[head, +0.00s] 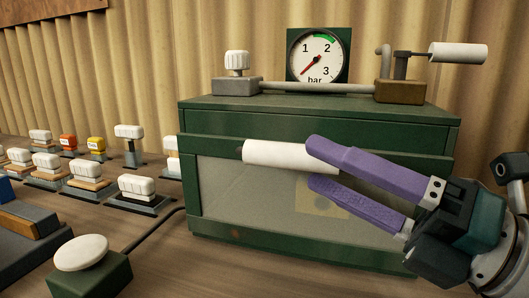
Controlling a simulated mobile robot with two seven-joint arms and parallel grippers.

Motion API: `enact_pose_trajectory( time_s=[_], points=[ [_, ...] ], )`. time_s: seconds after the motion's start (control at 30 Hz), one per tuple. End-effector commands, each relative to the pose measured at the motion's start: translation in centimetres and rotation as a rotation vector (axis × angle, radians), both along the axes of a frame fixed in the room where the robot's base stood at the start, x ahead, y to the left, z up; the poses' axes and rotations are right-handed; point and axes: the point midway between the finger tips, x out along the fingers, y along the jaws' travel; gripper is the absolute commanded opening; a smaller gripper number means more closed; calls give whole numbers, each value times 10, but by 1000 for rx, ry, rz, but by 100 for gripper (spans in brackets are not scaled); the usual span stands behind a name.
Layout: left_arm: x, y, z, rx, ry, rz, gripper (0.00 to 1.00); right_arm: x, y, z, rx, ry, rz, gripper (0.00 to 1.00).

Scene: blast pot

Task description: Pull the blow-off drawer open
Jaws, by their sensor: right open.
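The green cabinet (320,116) stands on the table, with a dark green band and a pale grey panel (225,200) on its front. A white cylindrical handle (275,153) sticks out at the upper front and appears to belong to the drawer. The drawer front looks flush with the cabinet. My right gripper (312,162) has two purple fingers, spread apart and pointing left. The upper finger overlaps the handle's right end in the picture, and the lower one is below it. I cannot tell whether they touch it. My left gripper is not in view.
On the cabinet top are a pressure gauge (317,55), a white knob (237,60), a pipe (316,88) and a white-handled crank (457,53). A domed white button (81,252) is at front left. Several white-topped switches (137,186) fill the left.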

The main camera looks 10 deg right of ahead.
Motion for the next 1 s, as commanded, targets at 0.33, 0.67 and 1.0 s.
enact_pose_trajectory(
  time_s=[0.33,0.67,1.0],
  points=[
    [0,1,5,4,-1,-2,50,29,31,9,1,0,-1,63],
    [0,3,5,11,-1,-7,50,31,32,9,0,2,-2,59],
    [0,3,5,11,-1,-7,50,31,32,9,0,2,-2,20]
  ],
)
